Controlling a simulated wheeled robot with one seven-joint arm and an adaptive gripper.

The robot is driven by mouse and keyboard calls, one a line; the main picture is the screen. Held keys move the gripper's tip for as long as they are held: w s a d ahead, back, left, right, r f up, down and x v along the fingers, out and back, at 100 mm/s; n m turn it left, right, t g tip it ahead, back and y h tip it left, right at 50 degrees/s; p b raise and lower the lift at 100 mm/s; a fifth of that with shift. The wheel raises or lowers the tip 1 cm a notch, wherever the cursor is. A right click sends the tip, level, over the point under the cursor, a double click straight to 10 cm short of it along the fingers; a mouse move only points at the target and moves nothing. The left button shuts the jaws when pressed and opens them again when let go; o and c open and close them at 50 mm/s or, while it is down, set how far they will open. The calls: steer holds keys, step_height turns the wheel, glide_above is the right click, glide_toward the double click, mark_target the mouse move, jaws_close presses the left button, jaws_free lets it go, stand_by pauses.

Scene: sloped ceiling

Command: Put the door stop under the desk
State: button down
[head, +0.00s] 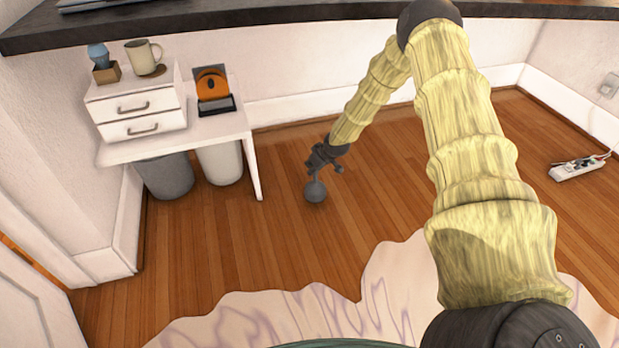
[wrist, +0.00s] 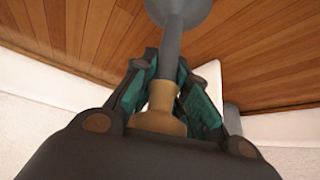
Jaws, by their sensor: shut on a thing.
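My gripper (head: 323,168) is low over the wooden floor, right of the white desk's front leg. In the wrist view my gripper (wrist: 166,95) is shut on the door stop's tan end (wrist: 160,110). The door stop has a grey stem and a wide grey end (wrist: 180,10); in the head view its grey round end (head: 315,190) hangs below the fingers. I cannot tell if it touches the floor. A white desk (head: 228,127) stands at the left. A long dark top (head: 250,14) runs along the wall above; I cannot tell which one is the task's desk.
A grey bin (head: 165,177) and a white bin (head: 220,163) stand under the white desk. A white drawer unit (head: 138,112) with a mug (head: 143,57) is on it. A power strip (head: 578,167) lies at the right. Floor around my gripper is clear; a pale rug (head: 260,318) is nearer.

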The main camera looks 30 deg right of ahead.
steer(key=shift+w+d, duration=0.5)
steer(key=shift+w, duration=0.1)
steer(key=shift+w+d+f+b, duration=0.2)
steer(key=shift+w+d+b, duration=0.1)
steer(key=shift+b, duration=0.25)
steer(key=shift+f+b, duration=1.2)
steer(key=shift+f, duration=0.4)
steer(key=c, duration=1.8)
jaws_free()
steer(key=shift+s+f, duration=0.15)
steer(key=shift+c, duration=0.2)
steer(key=o, duration=0.6)
